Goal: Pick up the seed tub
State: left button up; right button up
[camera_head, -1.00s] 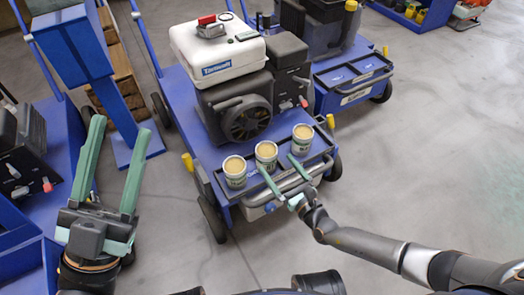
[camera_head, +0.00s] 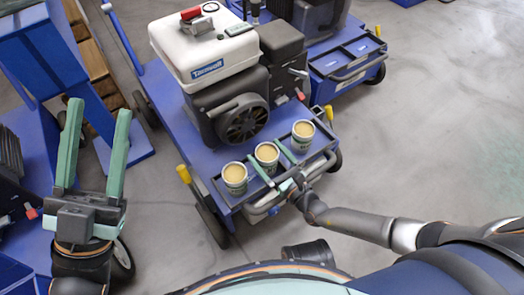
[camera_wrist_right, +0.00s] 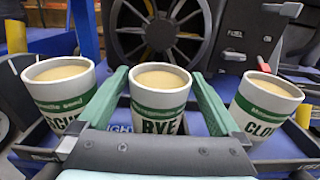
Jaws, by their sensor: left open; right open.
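Three white-and-green tubs with tan contents stand upright in a row on the front tray of a blue cart. The left tub (camera_head: 235,178) has a partly hidden label, the middle tub (camera_head: 267,157) reads "RYE" in the right wrist view (camera_wrist_right: 159,98), and the right tub (camera_head: 302,135) reads "CLO…". My right gripper (camera_wrist_right: 160,73) is open, with one green finger on each side of the middle tub; I cannot tell whether they touch it. My left gripper (camera_head: 98,106) is open and empty, raised at the left, away from the tubs.
A white-topped engine (camera_head: 208,60) with a black fan housing (camera_head: 243,120) stands right behind the tubs. A grey rail edges the tray. Neighbouring tubs stand close outside my right fingers. Blue frames crowd the left; grey floor (camera_head: 440,130) is clear at right.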

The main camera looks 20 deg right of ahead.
jog(key=shift+w, duration=0.15)
jog(key=c, duration=1.3)
